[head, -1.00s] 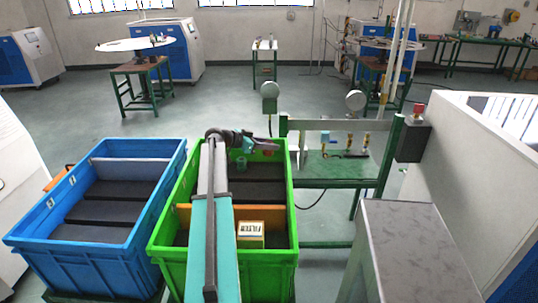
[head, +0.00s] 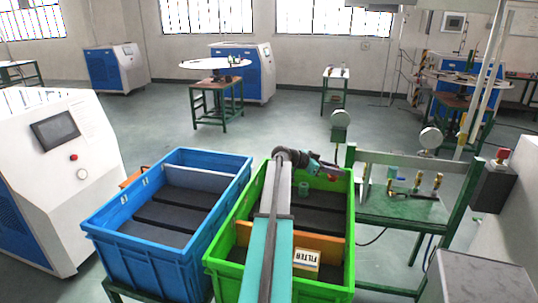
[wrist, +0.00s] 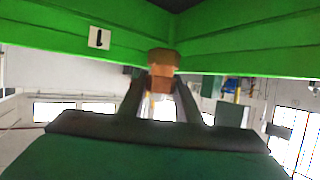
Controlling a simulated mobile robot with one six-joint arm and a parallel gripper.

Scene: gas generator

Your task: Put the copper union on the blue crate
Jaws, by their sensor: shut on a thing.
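The copper union (wrist: 161,66) is held between the two fingertips of my gripper (wrist: 160,88) in the wrist view. The green crate's walls show close behind it there. In the head view my gripper (head: 334,170) is at the far right corner of the green crate (head: 215,266), near its rim; the union is too small to make out there. The blue crate (head: 150,268) stands to the left of the green one, with a grey floor and dark strips across it and no loose objects visible inside.
The green crate holds a filter box (head: 305,258), an orange divider (head: 322,243) and a small greenish cup (head: 303,188). A green bench with pipe fittings (head: 415,185) stands close on the right. A white machine (head: 65,170) is left of the blue crate.

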